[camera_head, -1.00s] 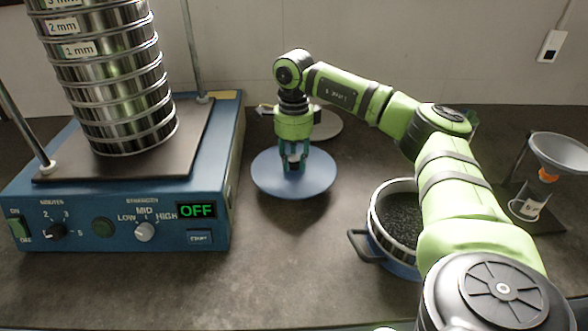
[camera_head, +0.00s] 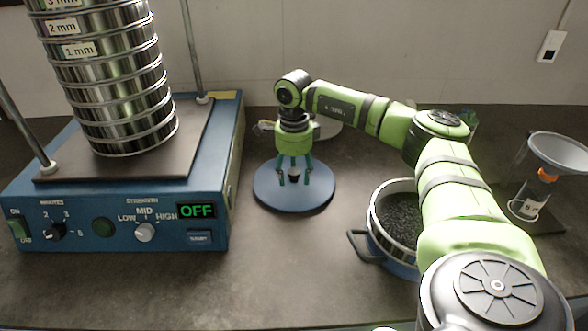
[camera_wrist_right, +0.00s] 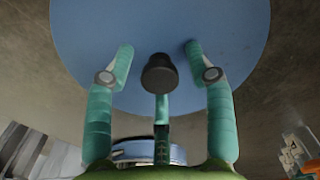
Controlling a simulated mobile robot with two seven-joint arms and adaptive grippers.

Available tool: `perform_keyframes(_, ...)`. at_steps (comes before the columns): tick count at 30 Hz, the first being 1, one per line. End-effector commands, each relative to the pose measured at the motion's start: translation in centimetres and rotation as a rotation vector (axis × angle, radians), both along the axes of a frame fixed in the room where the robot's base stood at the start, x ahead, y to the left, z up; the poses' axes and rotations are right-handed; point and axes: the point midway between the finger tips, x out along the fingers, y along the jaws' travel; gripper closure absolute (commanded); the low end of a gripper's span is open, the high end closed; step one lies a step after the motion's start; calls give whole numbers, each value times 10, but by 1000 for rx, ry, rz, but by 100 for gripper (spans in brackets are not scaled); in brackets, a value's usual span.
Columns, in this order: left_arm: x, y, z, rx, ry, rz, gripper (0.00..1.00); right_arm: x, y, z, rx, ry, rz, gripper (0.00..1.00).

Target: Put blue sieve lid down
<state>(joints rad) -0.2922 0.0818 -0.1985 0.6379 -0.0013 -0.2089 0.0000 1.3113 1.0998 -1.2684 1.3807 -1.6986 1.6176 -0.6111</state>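The blue sieve lid (camera_head: 295,201) lies on the dark worktop between the shaker and the black-filled pan, with its dark knob (camera_head: 294,172) facing up. My right gripper (camera_head: 294,179) is above the lid with its fingers spread around the knob. In the right wrist view the lid (camera_wrist_right: 160,40) fills the upper middle, and the knob (camera_wrist_right: 159,74) stands apart from the open teal fingers of my right gripper (camera_wrist_right: 160,70). My left gripper is not in view.
The blue shaker (camera_head: 120,210) with a stack of steel sieves (camera_head: 120,85) stands at left; its display reads OFF. A handled pan (camera_head: 375,225) with black grains sits at right, under my arm. A funnel stand (camera_head: 555,155) is at far right. The front middle worktop is clear.

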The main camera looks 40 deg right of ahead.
Motion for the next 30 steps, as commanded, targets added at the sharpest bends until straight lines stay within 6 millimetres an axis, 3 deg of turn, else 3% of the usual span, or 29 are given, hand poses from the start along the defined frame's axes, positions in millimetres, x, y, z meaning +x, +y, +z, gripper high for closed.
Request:
perform_keyframes(8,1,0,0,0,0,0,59,1,0,22,1,-5,0,46)
perform_keyframes(21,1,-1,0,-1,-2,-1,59,1,1,109,0,-3,1,46)
perform_keyframes(30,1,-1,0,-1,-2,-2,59,1,0,124,0,-1,1,46)
